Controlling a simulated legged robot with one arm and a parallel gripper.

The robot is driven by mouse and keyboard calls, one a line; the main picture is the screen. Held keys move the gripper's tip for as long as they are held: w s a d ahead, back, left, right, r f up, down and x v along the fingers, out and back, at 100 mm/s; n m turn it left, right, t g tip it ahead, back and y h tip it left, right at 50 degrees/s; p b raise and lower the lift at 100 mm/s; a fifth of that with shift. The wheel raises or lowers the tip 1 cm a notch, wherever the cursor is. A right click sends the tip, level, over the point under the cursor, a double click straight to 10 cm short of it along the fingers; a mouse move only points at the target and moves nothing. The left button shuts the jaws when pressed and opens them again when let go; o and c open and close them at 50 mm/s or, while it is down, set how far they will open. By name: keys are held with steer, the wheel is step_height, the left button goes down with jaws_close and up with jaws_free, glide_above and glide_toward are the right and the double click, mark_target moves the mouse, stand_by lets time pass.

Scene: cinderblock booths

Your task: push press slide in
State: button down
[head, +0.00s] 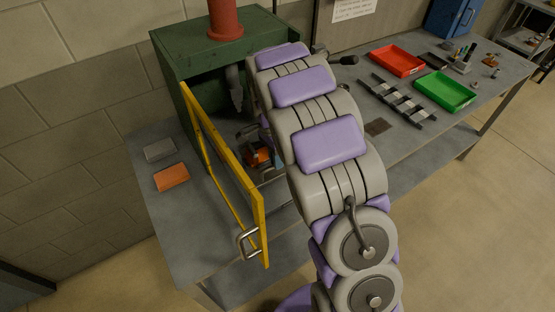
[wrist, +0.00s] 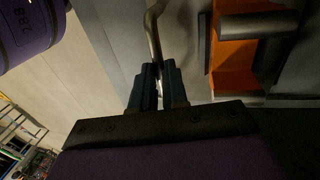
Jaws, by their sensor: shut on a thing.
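The green press (head: 185,62) stands on the bench with a red cylinder (head: 225,18) on top. Its yellow-framed door (head: 228,180) is swung open. An orange part (head: 258,156) sits low in the press opening on what looks like the metal slide, partly hidden by my arm. In the wrist view, my gripper (wrist: 158,88) is shut on a bent metal bar, the slide handle (wrist: 152,35). An orange block (wrist: 232,65) with a grey cylinder (wrist: 258,26) over it lies just right of the fingers. My arm hides the gripper in the head view.
An orange block (head: 171,177) and a grey block (head: 160,150) lie on the bench left of the door. A red tray (head: 397,61), a green tray (head: 445,90) and a grey rack (head: 398,100) stand right of my arm. The open door stands close to my arm's left.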

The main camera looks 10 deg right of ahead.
steer(key=w+p, duration=0.1)
steer(key=w, duration=0.1)
steer(key=w+a, duration=0.1)
steer(key=w, duration=0.2)
steer(key=w+a+p, duration=0.1)
steer(key=w, duration=0.2)
steer(key=shift+a+p, duration=0.2)
steer(key=shift+p, duration=0.1)
steer(key=shift+s, duration=0.1)
steer(key=c, duration=1.1)
jaws_free()
steer(key=shift+d, duration=0.1)
steer(key=shift+c, duration=0.2)
steer(key=shift+r, duration=0.1)
steer(key=w+a+r+p, duration=0.1)
steer(key=w+r+p, duration=0.1)
steer(key=r, duration=1.4)
steer(key=shift+w+r, duration=0.35)
steer(key=shift+w, duration=0.3)
steer(key=shift+a, duration=0.1)
